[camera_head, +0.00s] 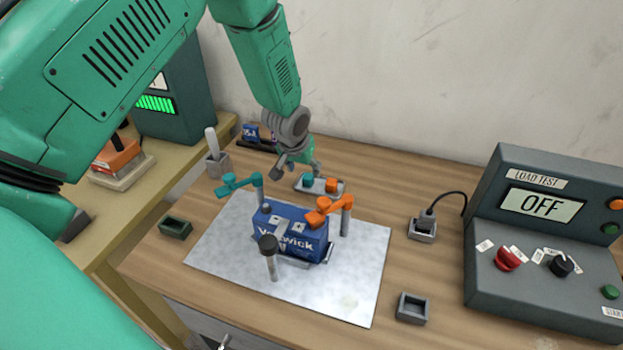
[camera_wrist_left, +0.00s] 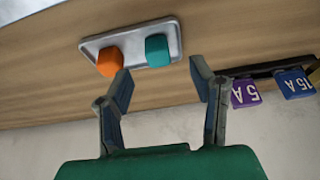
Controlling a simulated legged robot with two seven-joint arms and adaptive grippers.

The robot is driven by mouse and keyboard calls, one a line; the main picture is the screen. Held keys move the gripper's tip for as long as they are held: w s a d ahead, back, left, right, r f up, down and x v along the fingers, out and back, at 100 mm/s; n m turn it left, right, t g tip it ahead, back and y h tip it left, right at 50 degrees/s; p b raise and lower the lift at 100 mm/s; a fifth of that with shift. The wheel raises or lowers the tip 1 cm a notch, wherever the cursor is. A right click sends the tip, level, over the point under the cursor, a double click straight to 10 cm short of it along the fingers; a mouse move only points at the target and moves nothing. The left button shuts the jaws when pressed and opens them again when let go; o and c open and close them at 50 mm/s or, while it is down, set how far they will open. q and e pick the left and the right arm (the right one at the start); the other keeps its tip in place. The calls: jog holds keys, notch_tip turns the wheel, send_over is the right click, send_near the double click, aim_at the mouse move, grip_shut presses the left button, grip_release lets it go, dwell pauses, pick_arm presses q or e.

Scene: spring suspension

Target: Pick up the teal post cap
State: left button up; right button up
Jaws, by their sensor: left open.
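The teal post cap (camera_wrist_left: 157,50) sits on a small grey tray (camera_wrist_left: 90,46), beside an orange cap (camera_wrist_left: 110,62). In the head view the teal cap (camera_head: 307,181) is at the tray's left end and the orange cap (camera_head: 333,184) at its right. My left gripper (camera_head: 297,172) is open and empty, just behind the tray. In the left wrist view the fingertips (camera_wrist_left: 160,73) are spread, with the teal cap ahead of the gap between them and apart from both fingers. My right gripper is not in view.
A blue block (camera_head: 290,232) on a pale mat (camera_head: 350,290) stands in front of the tray, with teal (camera_head: 238,183) and orange (camera_head: 328,208) clamp arms beside it. Fuses (camera_wrist_left: 245,93) lie near the wall. A load-test console (camera_head: 540,240) stands at right.

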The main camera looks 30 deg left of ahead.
aim_at(306, 176)
pick_arm(q)
jog(key=shift+w+a+f, duration=0.25)
jog(key=shift+a+f, duration=0.3)
jog(key=shift+f, duration=0.15)
jog(key=f, duration=0.1)
jog(key=w+f, duration=0.1)
jog(key=f+p, duration=0.1)
jog(key=shift+w+d, duration=0.25)
jog(key=shift+w, duration=0.15)
jog(key=shift+w+d+f, duration=0.15)
jog(key=shift+d, duration=0.45)
jog(key=c, duration=0.3)
jog(key=shift+a, duration=0.2)
jog(key=c, duration=0.6)
jog(key=shift+s+a, duration=0.2)
jog(key=shift+a, duration=0.25)
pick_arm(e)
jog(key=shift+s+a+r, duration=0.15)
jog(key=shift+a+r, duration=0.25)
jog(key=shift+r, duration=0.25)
